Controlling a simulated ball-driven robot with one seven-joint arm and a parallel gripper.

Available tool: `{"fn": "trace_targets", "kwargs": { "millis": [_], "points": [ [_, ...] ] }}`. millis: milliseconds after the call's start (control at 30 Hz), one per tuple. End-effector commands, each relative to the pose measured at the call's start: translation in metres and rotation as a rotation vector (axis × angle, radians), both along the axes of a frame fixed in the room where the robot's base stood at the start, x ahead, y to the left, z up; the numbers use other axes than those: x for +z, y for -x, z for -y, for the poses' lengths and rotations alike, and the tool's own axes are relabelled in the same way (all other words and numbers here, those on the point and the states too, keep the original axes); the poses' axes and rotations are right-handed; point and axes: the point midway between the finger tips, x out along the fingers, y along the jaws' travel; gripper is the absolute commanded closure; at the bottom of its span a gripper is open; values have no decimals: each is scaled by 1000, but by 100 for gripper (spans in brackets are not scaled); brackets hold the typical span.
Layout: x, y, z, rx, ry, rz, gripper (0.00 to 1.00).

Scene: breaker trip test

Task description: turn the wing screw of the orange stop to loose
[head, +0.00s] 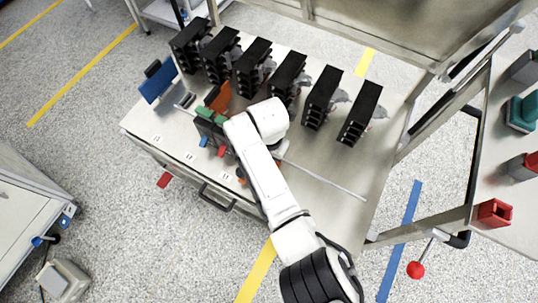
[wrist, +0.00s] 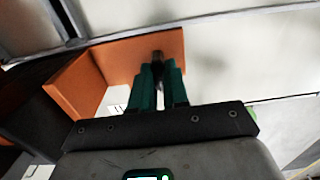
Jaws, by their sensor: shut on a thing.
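The orange stop (wrist: 95,75) is an angled orange piece that fills the upper left of the wrist view. It also shows in the head view (head: 218,97), partly hidden, near the front of the bench. The wing screw (wrist: 158,57) is small and dark, against the orange face. My gripper (wrist: 160,80) has teal fingers on both sides of the wing screw, shut on it. The fingertips touch the screw near the stop's face. The screw's wings are mostly hidden between the fingers, so their angle cannot be told. My white arm covers part of this area in the head view.
A row of black breaker units (head: 287,75) stands along the bench (head: 340,172). A blue stop (head: 157,80) stands at the left end. A thin rod (head: 325,180) lies to the right of my arm. Red and blue small parts sit near the front edge.

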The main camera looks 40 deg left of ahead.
Motion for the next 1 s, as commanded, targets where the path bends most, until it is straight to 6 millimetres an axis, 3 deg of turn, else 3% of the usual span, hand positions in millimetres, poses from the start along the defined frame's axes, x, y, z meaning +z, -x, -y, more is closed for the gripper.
{"fn": "trace_targets", "kwargs": {
  "millis": [433, 467, 700, 1000],
  "points": [
    [1, 0, -1, 13, 0, 1, 100],
    [1, 0, -1, 13, 0, 1, 84],
    [1, 0, 0, 12, 0, 0, 61],
    [3, 0, 0, 11, 0, 0, 60]
  ]
}}
